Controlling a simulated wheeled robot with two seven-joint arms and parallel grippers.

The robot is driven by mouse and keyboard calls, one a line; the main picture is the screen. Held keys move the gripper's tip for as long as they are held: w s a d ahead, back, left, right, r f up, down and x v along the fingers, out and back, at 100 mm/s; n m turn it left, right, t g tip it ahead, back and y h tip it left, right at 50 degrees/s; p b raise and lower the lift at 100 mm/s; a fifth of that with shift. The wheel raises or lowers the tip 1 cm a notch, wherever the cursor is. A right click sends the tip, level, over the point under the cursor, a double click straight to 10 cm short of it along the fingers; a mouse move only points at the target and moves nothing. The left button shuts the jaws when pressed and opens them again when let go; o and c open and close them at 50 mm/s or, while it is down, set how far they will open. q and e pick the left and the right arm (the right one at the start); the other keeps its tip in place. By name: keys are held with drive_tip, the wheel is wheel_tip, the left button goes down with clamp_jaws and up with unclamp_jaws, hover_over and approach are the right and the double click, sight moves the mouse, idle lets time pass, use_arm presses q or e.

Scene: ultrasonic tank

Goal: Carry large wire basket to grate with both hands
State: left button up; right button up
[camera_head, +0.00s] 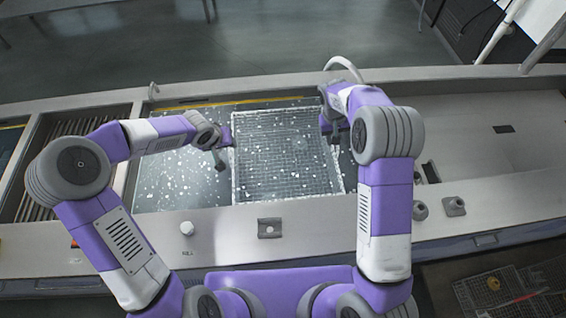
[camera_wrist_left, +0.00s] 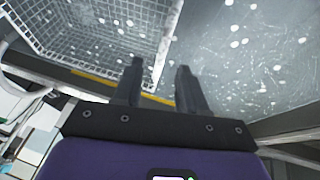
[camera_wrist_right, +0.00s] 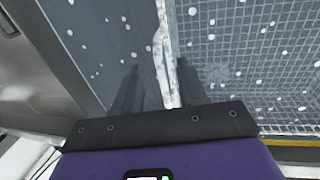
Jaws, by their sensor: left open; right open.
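The large wire basket (camera_head: 285,160) sits in the tank of speckled liquid, in the tank's right part. My left gripper (camera_head: 221,152) is open at the basket's left rim; in the left wrist view the rim (camera_wrist_left: 165,50) runs up between its two fingers (camera_wrist_left: 160,80). My right gripper (camera_head: 333,132) is open at the right rim; in the right wrist view the rim (camera_wrist_right: 166,55) lies between its fingers (camera_wrist_right: 158,85). I cannot tell whether the fingers touch the wire. The slatted grate (camera_head: 58,150) is at the left of the counter, partly hidden by my left arm.
The tank's open liquid (camera_head: 175,185) lies between basket and grate. A curved pale pipe (camera_head: 345,66) stands behind the tank. A white knob (camera_head: 187,228) and a grey fitting (camera_head: 269,228) sit on the front ledge. The right counter (camera_head: 470,150) is mostly clear.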

use_arm(q)
drive_tip(key=x, duration=0.5)
use_arm(e)
drive_tip(key=f, duration=0.2)
drive_tip(key=d+f, duration=0.1)
drive_tip(key=f, duration=0.2)
drive_tip(key=shift+r, duration=0.1)
use_arm(q)
clamp_jaws()
use_arm(e)
clamp_jaws()
use_arm(q)
drive_tip(key=shift+w, duration=0.1)
use_arm(e)
drive_tip(key=shift+w, duration=0.1)
idle(0.4)
